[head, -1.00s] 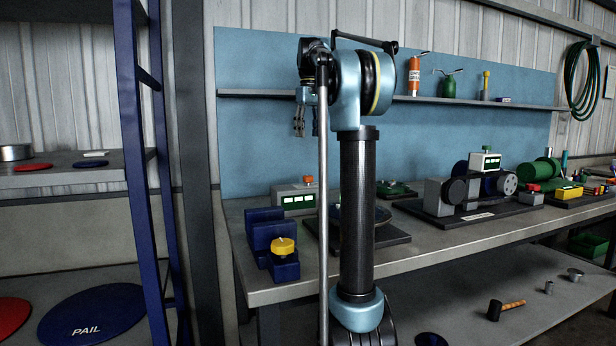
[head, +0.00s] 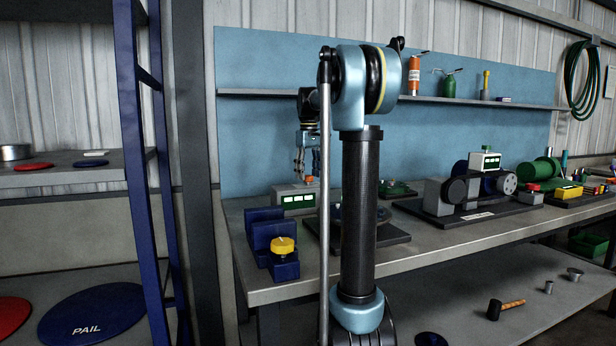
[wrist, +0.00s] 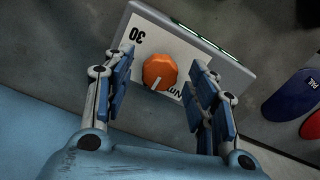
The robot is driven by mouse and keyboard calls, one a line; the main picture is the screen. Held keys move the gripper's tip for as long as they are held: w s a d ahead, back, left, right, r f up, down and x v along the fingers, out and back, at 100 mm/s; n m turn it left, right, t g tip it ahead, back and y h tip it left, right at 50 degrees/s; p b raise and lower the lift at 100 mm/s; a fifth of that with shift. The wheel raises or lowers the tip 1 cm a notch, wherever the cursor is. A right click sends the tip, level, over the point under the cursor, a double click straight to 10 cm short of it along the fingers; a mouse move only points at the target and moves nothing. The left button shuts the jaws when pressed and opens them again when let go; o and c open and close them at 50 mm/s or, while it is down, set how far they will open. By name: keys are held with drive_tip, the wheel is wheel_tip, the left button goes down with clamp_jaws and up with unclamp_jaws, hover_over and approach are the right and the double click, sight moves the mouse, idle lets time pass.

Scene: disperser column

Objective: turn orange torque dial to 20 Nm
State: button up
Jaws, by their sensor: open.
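The orange torque dial (wrist: 160,72) sits on top of a grey box (wrist: 219,62), with a white pointer mark on the dial. A white scale plate (wrist: 150,37) beside it shows "30" and part of "Nm"; other numbers are hidden. My gripper (wrist: 161,80) is open, one finger on each side of the dial in the wrist view, above it and apparently not touching. In the head view my gripper (head: 307,172) hangs just over the box (head: 290,198) with its green display; the dial (head: 310,180) shows partly behind the fingers.
Blue blocks (head: 263,228) and a yellow knob (head: 283,246) stand left of my arm on the bench (head: 262,288). A belt-drive machine (head: 440,196) stands to the right. A shelf (head: 520,104) with bottles runs along the blue back panel.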

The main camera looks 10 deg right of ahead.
drive_tip(key=shift+f, duration=0.4)
drive_tip(key=shift+c, duration=0.2)
drive_tip(key=c, duration=1)
drive_tip(key=shift+m, duration=0.4)
drive_tip(key=m, duration=0.4)
drive_tip(key=shift+a+m, duration=0.15)
drive_tip(key=shift+m, duration=0.25)
drive_tip(key=m, duration=0.6)
drive_tip(key=shift+a, duration=0.1)
